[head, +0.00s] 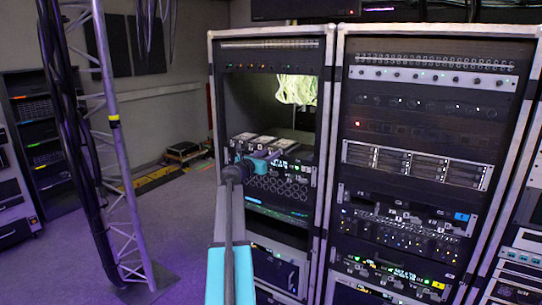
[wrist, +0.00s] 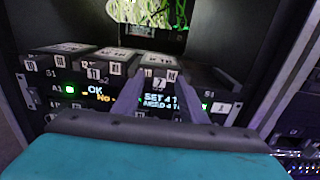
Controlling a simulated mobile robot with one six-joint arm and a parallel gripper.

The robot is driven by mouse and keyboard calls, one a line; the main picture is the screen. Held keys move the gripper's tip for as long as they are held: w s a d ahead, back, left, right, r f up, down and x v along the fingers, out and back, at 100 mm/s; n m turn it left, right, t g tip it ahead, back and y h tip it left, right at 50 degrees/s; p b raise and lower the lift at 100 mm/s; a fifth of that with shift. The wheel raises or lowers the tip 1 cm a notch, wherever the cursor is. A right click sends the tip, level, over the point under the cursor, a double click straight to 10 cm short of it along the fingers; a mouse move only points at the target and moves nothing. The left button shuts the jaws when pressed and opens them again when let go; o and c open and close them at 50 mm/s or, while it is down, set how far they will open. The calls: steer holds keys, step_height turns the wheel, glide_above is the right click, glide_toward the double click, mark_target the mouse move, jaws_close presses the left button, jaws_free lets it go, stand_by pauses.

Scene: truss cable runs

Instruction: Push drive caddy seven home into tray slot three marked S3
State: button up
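Drive caddy seven, with a white tag reading 7 (wrist: 160,83), stands in the third place from the left and its front comes nearer to me than its neighbours'. Its pale top (wrist: 152,60) shows behind the tag. My gripper (wrist: 160,78) has a finger at each side of the caddy's front; whether they press on it I cannot tell. In the head view my gripper (head: 275,157) is at the front of the tray (head: 290,158).
Two other caddies sit to the left, one at the far left (wrist: 65,48) and one in the middle (wrist: 113,54). A lit panel (wrist: 95,90) below reads OK and NO. Rack posts (head: 325,130) stand to the right. A truss with cables (head: 100,130) is at the left.

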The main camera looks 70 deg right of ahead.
steer(key=b+v, duration=0.3)
steer(key=v, duration=0.8)
steer(key=shift+a, duration=0.35)
